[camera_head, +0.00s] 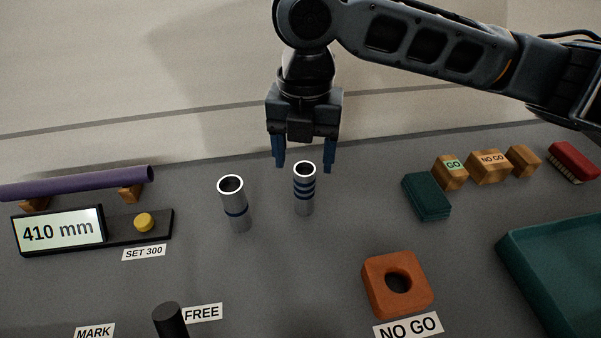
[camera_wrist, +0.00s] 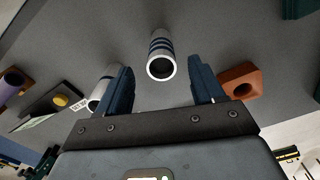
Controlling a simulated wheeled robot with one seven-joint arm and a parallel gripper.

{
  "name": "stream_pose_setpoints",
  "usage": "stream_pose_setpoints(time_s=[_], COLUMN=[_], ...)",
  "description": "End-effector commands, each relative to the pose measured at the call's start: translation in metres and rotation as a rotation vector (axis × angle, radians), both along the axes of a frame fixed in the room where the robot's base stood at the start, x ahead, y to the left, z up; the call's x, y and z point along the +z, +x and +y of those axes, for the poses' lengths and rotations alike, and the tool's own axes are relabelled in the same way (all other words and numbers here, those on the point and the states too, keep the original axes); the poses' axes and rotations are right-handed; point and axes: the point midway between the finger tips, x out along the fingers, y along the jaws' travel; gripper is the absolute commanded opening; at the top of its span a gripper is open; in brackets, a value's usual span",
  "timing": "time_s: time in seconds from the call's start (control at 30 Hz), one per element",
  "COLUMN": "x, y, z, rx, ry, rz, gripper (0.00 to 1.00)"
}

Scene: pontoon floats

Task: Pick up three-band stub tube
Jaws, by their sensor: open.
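The three-band stub tube (camera_head: 304,190) is a silver tube with several dark blue bands, standing upright on the grey surface with its open end up. My gripper (camera_head: 305,168) is open, pointing down, with its blue fingers just behind or above the tube's top. In the wrist view the three-band tube (camera_wrist: 160,58) shows ahead, between the lines of the two open fingers (camera_wrist: 162,82), with nothing held. A one-band tube (camera_head: 233,205) stands upright to its left. It also shows in the wrist view (camera_wrist: 97,95), partly hidden by the left finger.
At left are a purple tube (camera_head: 75,183) on wooden rests and a display (camera_head: 62,231) reading 410 mm. An orange block (camera_head: 398,284) with a hole sits front right. A green block (camera_head: 426,196), wooden blocks (camera_head: 488,167), a red brush (camera_head: 572,162) and a green tray (camera_head: 515,252) lie right.

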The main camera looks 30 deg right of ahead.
Motion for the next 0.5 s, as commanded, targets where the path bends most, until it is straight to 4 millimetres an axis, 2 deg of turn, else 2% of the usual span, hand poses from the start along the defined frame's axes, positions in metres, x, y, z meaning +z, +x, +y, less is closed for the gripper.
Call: stream_pose_setpoints(time_s=[0.37, 0.5], x=[-0.035, -0.056], y=[-0.002, -0.004], z=[-0.001, 0.000], rx=[0.000, 0.000], ry=[-0.002, -0.003], rz=[0.003, 0.004], gripper=[0.67, 0.67])
